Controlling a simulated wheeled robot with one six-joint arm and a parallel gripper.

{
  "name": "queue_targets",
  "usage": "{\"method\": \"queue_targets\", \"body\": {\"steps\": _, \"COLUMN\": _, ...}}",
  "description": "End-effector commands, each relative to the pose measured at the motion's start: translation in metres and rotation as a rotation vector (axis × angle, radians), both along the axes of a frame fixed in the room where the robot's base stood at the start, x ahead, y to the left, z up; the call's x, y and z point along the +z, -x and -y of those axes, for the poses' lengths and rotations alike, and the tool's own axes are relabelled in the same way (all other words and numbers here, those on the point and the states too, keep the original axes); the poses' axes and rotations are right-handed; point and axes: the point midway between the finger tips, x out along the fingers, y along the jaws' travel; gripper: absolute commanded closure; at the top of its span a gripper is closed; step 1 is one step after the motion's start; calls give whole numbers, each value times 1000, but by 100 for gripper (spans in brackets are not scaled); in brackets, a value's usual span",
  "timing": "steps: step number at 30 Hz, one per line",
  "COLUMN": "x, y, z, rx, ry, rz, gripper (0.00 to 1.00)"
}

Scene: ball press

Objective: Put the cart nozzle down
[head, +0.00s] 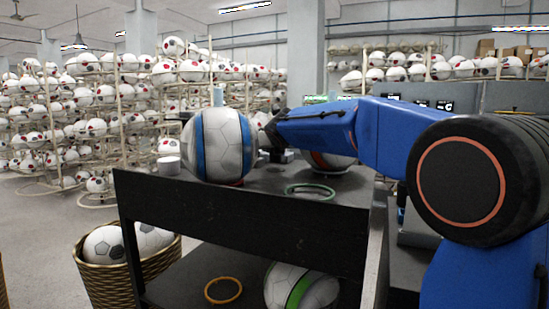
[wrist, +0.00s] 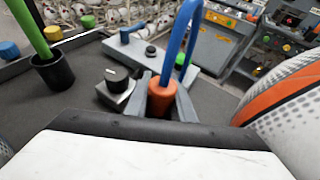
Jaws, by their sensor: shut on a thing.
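In the wrist view my gripper (wrist: 160,98) is shut on the cart nozzle (wrist: 161,103), an orange cylindrical piece with a blue hose (wrist: 178,35) looping up from it. The grey fingers stand on either side of the orange part. The nozzle's lower end is hidden, so I cannot tell whether it touches the surface. In the head view my gripper (head: 268,137) is over the cart top, partly behind a white ball with blue bands (head: 218,144); the nozzle is not clear there.
The dark cart (head: 240,209) also bears a green ring (head: 310,191) and a second ball (head: 330,163). In the wrist view a black knob on a grey block (wrist: 117,82) is left of the nozzle, a black cup (wrist: 52,75) farther left, and an orange-banded ball (wrist: 285,110) right.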

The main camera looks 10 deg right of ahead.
Motion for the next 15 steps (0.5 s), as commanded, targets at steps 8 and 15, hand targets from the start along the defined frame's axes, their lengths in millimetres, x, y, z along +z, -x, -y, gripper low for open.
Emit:
{"method": "queue_targets", "body": {"steps": 8, "x": -29, "y": 0, "z": 0, "rx": -1, "ry": 1, "rz": -1, "gripper": 100}}
{"method": "queue_targets", "body": {"steps": 15, "x": -29, "y": 0, "z": 0, "rx": -1, "ry": 0, "rz": -1, "gripper": 100}}
